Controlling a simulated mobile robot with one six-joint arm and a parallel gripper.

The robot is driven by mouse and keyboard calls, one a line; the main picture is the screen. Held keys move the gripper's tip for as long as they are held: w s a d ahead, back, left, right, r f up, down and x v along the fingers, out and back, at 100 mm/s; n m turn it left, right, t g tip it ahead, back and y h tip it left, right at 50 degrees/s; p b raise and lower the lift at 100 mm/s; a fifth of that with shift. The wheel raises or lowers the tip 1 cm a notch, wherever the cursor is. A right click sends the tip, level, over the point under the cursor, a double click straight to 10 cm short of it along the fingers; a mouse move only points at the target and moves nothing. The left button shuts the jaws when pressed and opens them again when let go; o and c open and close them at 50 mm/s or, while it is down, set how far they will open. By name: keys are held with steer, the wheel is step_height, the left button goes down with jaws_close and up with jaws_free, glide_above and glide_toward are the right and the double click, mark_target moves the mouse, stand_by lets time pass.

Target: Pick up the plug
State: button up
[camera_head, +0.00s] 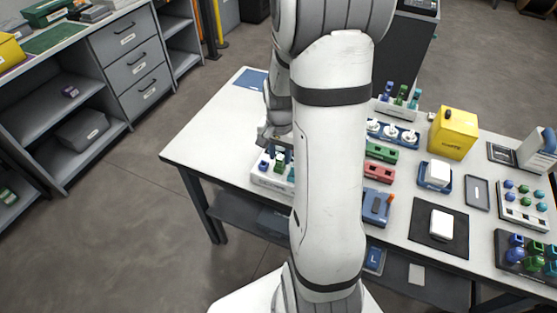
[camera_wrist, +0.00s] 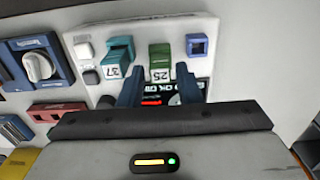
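In the head view my gripper (camera_head: 274,140) is over the white unit (camera_head: 258,179) at the table's left; my arm hides part of both.
A blue module with a white knob (camera_wrist: 38,66) is to the left.

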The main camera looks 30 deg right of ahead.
mark_target(280, 158)
steer(key=shift+f, duration=0.95)
steer(key=c, duration=0.6)
step_height(280, 158, up, 10)
steer(key=shift+r, duration=0.1)
